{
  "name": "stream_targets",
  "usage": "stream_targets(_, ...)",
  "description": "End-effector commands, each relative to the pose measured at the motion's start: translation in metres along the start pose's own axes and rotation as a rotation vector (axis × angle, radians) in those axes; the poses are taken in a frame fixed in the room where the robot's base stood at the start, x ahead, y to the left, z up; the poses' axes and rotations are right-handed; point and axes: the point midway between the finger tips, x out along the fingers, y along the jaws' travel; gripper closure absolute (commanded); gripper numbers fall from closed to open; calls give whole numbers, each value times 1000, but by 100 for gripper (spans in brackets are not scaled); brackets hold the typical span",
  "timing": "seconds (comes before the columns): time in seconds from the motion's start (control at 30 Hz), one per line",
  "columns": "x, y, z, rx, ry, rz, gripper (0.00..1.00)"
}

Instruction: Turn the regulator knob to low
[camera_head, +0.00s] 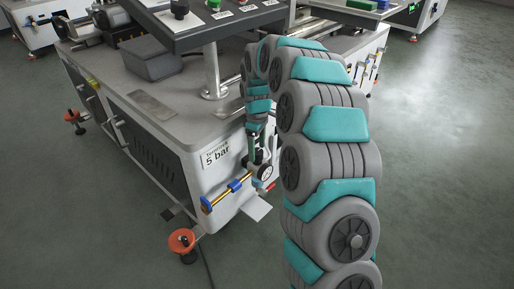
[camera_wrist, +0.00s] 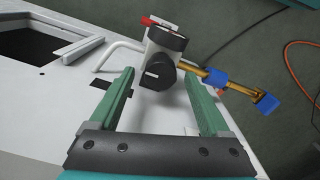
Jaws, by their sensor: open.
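The regulator (camera_head: 266,172) is mounted on the front corner of the white machine, below a "5 bar" label (camera_head: 216,158). A round gauge shows on it in the head view. In the wrist view its black knob (camera_wrist: 158,74), with a small white mark, faces the camera in front of a white body. My gripper (camera_wrist: 158,76) is open, with green fingers on either side of the knob in the picture. Gaps show on both sides; I cannot tell how far the fingertips reach along it. In the head view my gripper (camera_head: 255,138) is just above the regulator, partly hidden.
A brass pipe with blue fittings (camera_wrist: 218,77) runs right from the regulator. A bent white rod (camera_wrist: 120,45) and a red part (camera_wrist: 150,20) are close by. Orange feet (camera_head: 182,241) stand on the floor. The floor at right is mostly clear.

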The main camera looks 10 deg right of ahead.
Motion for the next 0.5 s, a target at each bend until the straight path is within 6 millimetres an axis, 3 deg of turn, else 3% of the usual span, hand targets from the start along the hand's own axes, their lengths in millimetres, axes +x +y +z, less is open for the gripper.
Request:
stream_targets(0.17,-16,0,0,0,1,1,19)
stream_targets(0.5,-69,1,-1,-1,3,5,19)
